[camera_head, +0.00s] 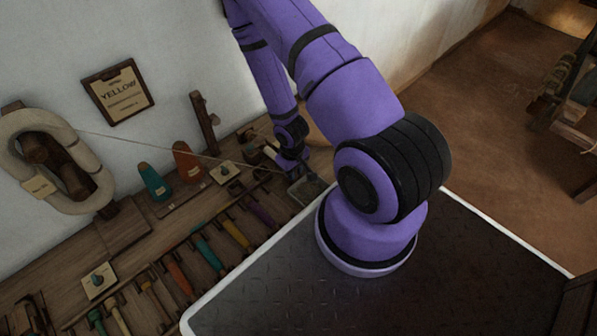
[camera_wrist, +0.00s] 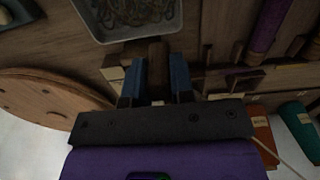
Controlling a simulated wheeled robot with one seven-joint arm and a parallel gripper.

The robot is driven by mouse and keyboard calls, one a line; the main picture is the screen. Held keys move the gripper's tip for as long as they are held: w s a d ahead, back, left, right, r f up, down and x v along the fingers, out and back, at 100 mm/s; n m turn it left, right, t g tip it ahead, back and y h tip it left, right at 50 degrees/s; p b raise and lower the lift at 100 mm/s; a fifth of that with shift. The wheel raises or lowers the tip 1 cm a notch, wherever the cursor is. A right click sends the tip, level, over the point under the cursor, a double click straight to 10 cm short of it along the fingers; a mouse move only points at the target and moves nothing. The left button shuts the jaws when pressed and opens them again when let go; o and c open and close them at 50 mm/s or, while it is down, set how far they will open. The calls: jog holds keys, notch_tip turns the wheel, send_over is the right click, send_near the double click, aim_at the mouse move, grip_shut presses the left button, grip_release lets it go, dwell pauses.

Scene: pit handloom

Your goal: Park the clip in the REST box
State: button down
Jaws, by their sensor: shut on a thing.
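My gripper (camera_wrist: 157,82) shows in the wrist view with its two blue fingers closed on a brown wooden piece, which I take to be the clip (camera_wrist: 157,66). The clip points toward a grey-rimmed tray of tangled thread scraps (camera_wrist: 128,36). In the head view my gripper (camera_head: 291,168) is low over the bench, beside the same tray (camera_head: 306,190); the clip is too small to make out there. I cannot read any label as REST, so I cannot tell which holder is the REST box. A small pale label (camera_wrist: 112,72) is left of the fingers.
Orange (camera_head: 187,162) and teal (camera_head: 154,182) cones stand along the wall side of the bench (camera_head: 60,275). A row of coloured handled tools (camera_head: 236,234) lies in front. A strand runs from the pale yarn skein (camera_head: 70,190) toward the gripper area. A round wooden disc (camera_wrist: 48,98) is nearby.

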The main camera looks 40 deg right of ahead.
jog(key=w+a+r, duration=0.3)
jog(key=w+a, duration=1)
jog(key=a, duration=0.2)
jog(key=shift+s+d+f, duration=0.1)
jog(key=shift+d+f, duration=0.05)
jog(key=shift+f, duration=1.8)
jog(key=shift+d+f, duration=0.15)
jog(key=shift+f, duration=1.75)
jog(key=c, duration=0.6)
grip_release()
jog(key=shift+r, duration=4)
